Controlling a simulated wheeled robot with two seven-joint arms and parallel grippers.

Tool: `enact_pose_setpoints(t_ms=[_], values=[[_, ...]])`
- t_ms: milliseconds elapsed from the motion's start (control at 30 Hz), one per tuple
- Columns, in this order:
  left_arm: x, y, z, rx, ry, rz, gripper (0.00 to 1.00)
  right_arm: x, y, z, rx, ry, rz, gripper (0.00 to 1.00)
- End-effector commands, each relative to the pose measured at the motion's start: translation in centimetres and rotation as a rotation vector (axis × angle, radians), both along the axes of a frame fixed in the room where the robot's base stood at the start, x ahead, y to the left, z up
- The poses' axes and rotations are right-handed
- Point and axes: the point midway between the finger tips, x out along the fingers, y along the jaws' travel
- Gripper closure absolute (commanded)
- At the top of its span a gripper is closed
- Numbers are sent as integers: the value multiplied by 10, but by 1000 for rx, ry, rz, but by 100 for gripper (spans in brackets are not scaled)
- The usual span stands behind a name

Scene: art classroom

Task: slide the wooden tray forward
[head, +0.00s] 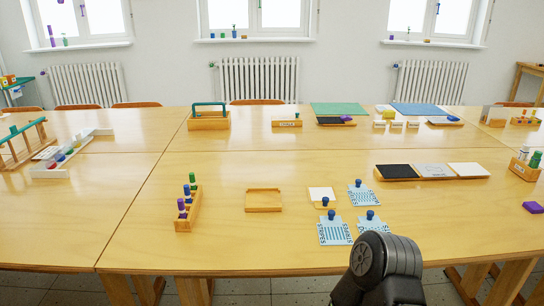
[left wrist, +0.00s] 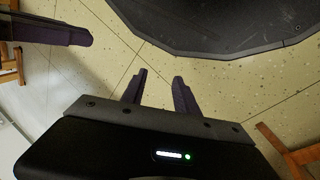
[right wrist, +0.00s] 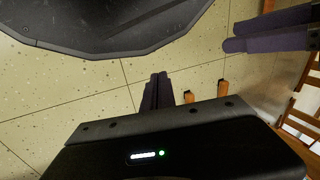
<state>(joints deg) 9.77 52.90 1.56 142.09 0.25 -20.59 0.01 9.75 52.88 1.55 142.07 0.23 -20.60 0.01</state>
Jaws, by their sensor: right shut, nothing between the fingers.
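A small, shallow wooden tray (head: 263,201) lies empty on the near table in the head view, a little left of the middle. Neither gripper shows in the head view; only a dark part of my arm stands at the bottom right, apart from the tray. In the left wrist view my left gripper (left wrist: 160,88) has its fingers apart, with nothing between them, above the floor. In the right wrist view my right gripper (right wrist: 156,91) has its fingers together, empty, also above the floor. The tray is not in either wrist view.
Left of the tray stands a wooden holder (head: 188,211) with coloured knobbed pieces. To its right are blue patterned cards (head: 335,231) with blue knobs and a white block (head: 321,193). The table (head: 255,165) is bare directly behind and in front of the tray.

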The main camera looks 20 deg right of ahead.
Motion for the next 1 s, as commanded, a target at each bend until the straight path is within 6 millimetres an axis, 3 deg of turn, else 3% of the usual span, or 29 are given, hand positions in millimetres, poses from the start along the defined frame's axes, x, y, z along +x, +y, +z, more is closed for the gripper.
enact_pose_setpoints(t_ms=[33,100,300,400,567,1000], values=[[-2,-1,50,-2,5,-4,64,-3,1,50,2,5,4,100],[-5,-3,83,-3,9,-9,64,-6,3,83,4,10,9,100],[-14,-6,155,-7,22,-23,64,-14,6,155,8,24,22,100],[-16,-8,175,-9,27,-27,64,-17,8,175,8,28,27,100],[-18,-8,186,-10,31,-31,64,-19,8,186,10,32,30,100],[-18,-8,184,-10,31,-31,64,-19,8,184,10,31,30,100]])
